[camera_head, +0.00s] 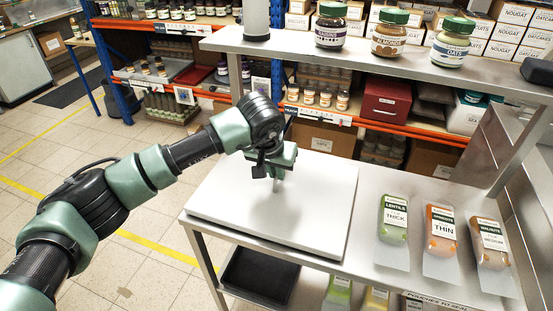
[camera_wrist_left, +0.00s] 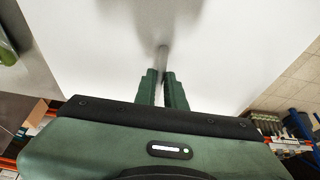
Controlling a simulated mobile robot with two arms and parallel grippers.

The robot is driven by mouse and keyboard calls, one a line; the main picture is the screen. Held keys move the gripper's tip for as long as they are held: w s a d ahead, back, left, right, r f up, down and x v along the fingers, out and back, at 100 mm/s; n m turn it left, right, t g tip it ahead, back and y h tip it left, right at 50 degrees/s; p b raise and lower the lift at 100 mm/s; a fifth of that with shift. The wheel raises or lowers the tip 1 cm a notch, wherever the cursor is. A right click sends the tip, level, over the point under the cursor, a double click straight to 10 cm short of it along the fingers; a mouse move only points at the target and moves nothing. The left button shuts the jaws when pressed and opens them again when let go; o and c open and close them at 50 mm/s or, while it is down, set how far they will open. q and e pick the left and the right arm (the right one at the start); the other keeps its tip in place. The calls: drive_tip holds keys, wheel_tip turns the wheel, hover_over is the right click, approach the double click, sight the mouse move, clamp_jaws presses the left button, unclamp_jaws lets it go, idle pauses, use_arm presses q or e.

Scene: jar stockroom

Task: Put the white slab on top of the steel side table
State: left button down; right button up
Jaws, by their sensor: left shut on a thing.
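The white slab (camera_head: 320,215) is a flat square plate lying level over the left end of a steel table (camera_head: 364,232). I cannot tell for certain whether it rests fully on the top or hangs just above it. A short grey post stands up from the slab's middle. My left gripper (camera_head: 277,172) is over the slab, with its green fingers closed around this post. In the left wrist view, the slab (camera_wrist_left: 235,50) fills most of the picture and the post runs between the fingers (camera_wrist_left: 162,85). My right gripper is not in view.
A raised steel shelf (camera_head: 290,45) with three jars runs along the back. A black tray (camera_head: 260,275) sits below. The tiled floor at left is open.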

use_arm(q)
drive_tip(key=shift+w+d, duration=0.1)
drive_tip(key=shift+f, duration=0.1)
drive_tip(key=c, duration=1.5)
unclamp_jaws()
drive_tip(key=shift+f, duration=0.15)
drive_tip(key=shift+s, duration=0.2)
drive_tip(key=b+v, duration=0.3)
drive_tip(key=v, duration=0.9)
